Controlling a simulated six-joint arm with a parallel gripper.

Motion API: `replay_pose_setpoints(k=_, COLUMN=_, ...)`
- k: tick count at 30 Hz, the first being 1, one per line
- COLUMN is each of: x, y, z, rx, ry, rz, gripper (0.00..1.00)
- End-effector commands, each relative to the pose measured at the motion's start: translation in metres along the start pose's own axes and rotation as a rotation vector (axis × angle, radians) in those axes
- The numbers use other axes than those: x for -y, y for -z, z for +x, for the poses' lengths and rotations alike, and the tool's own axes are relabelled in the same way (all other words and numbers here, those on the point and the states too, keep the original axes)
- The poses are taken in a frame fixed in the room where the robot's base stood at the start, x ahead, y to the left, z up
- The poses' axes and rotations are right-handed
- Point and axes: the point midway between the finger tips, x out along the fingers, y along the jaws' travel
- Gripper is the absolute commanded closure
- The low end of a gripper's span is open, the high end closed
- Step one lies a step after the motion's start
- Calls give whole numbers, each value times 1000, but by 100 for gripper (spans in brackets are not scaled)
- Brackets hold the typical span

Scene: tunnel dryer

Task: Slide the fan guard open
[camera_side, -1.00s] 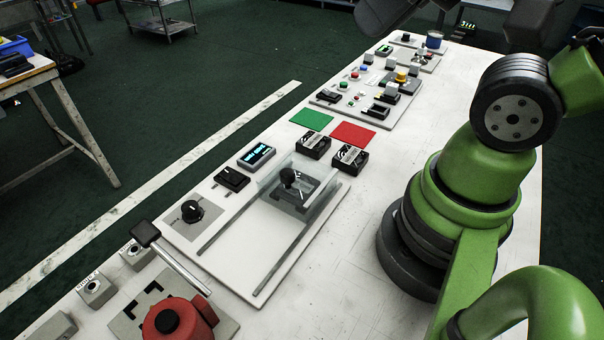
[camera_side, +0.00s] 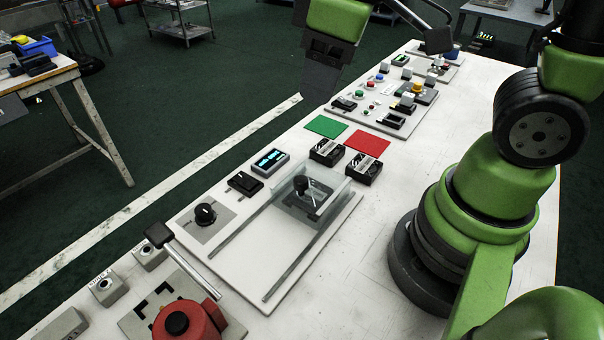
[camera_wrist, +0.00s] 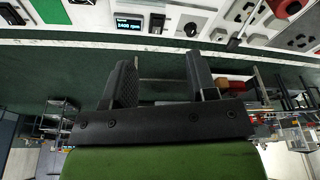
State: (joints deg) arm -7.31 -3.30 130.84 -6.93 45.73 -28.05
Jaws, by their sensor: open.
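The fan guard is a clear, see-through cover (camera_side: 336,205) on two grey rails on a white plate (camera_side: 262,240). The rails are bare toward the lower left. My gripper (camera_side: 320,88) hangs high at the top middle of the side view, beyond the guard and apart from it. In the wrist view its two dark fingers (camera_wrist: 160,85) are spread with nothing between them. I cannot make out the guard in the wrist view.
Beside the plate are a lit display (camera_side: 270,161), a black switch (camera_side: 245,183) and a dial (camera_side: 205,214). Two black boxes (camera_side: 327,151) stand behind the guard. A red valve-like part with a lever (camera_side: 186,322) is at the front. The white table right of the plate is clear.

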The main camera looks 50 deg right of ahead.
Motion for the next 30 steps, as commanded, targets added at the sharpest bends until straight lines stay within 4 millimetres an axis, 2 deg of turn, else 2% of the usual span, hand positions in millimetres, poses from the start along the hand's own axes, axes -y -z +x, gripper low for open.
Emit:
replay_pose_setpoints(k=1, x=0, y=4, z=17, rx=59, ry=7, rz=-84, gripper=48)
replay_pose_setpoints(k=3, x=1, y=8, z=36, rx=118, ry=15, rz=-196, gripper=48)
replay_pose_setpoints(k=6, x=2, y=10, z=58, rx=181, ry=31, rz=-321, gripper=48)
replay_pose_setpoints(k=10, x=3, y=10, z=75, rx=225, ry=45, rz=-415, gripper=48)
replay_pose_setpoints(k=17, x=3, y=5, z=95, rx=241, ry=51, rz=-439, gripper=48)
replay_pose_setpoints(k=24, x=3, y=-6, z=138, rx=242, ry=52, rz=-437, gripper=48)
replay_pose_setpoints(k=30, x=3, y=-12, z=164, rx=239, ry=51, rz=-436, gripper=48)
